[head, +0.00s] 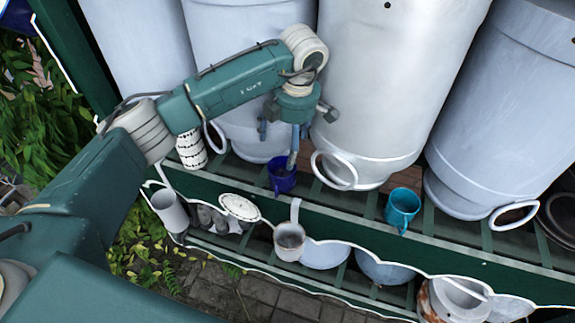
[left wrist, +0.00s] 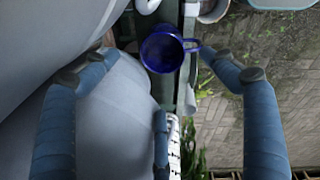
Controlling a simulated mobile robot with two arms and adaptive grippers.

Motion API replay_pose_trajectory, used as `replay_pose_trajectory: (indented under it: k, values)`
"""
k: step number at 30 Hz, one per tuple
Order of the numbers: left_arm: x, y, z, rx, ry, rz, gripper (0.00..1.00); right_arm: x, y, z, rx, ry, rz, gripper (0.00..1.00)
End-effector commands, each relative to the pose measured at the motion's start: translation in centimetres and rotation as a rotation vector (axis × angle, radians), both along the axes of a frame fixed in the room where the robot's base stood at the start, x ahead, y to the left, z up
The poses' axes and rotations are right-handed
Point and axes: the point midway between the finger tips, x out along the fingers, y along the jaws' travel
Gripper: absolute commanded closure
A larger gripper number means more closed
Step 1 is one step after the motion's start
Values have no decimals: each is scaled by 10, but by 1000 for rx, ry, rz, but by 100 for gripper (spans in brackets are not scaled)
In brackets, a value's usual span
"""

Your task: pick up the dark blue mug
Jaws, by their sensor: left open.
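The dark blue mug (head: 282,180) stands on the upper shelf board, in front of the big pale churns. My left gripper (head: 277,152) is open just above it, with one finger passing in front of or down to the mug's rim; I cannot tell whether they touch. In the left wrist view, the dark blue mug (left wrist: 160,54) shows its open top between the spread fingers, with its handle to the right. Nothing is held. My right gripper is not in view.
Large churns (head: 385,80) stand close behind the mug. A teal mug (head: 402,207) is to the right on the same shelf. A white-and-black ribbed cup (head: 191,149) is to the left. Pots and a grey cup (head: 289,242) hang or stand along the green shelf front (head: 450,262).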

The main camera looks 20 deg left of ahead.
Motion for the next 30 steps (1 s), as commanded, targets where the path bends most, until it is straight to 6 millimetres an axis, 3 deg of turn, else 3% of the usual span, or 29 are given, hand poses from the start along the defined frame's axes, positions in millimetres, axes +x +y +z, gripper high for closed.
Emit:
replay_pose_trajectory:
  k: [12,17,24,30]
  values:
    - [2,9,-51,3,4,2,16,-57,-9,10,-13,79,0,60]
    - [1,11,-63,2,6,1,16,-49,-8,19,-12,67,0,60]
    - [1,15,-97,2,4,2,16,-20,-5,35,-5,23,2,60]
    - [3,17,-106,2,2,0,16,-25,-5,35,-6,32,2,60]
